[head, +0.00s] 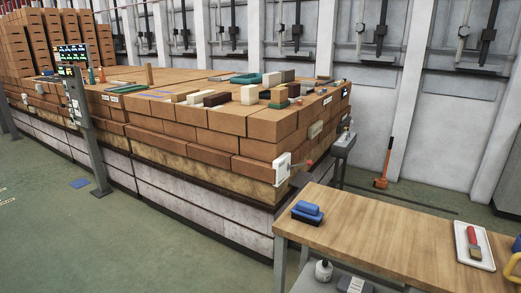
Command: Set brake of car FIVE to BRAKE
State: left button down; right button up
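A long car-like stack of orange bricks (205,140) on a grey-white base (145,177) fills the left and middle of the head view. A white box (281,169) sits low on its near right corner. A thin lever with a red end (310,163) sticks out to the right of the box. I cannot tell whether this is the brake, and its setting is not readable. Small label plates on the bricks are too small to read, so I cannot see which car is FIVE. Neither of my grippers is in view.
A wooden table (385,237) stands at the front right, with a blue brush (307,212) and a white tray (467,247) holding a red-handled brush. A screen on a post (91,140) stands at the left. An orange-based tool (381,182) leans near the wall. Green floor (130,235) is clear at front left.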

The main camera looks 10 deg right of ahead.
aim_at(308, 163)
jog(key=i+j+z, duration=0.2)
jog(key=i+z, duration=0.2)
jog(key=i+j+z, duration=0.3)
jog(key=z, duration=0.15)
jog(key=i+j+z, duration=0.8)
jog(key=j, duration=0.25)
jog(key=k+l, duration=0.05)
jog(key=k, duration=0.05)
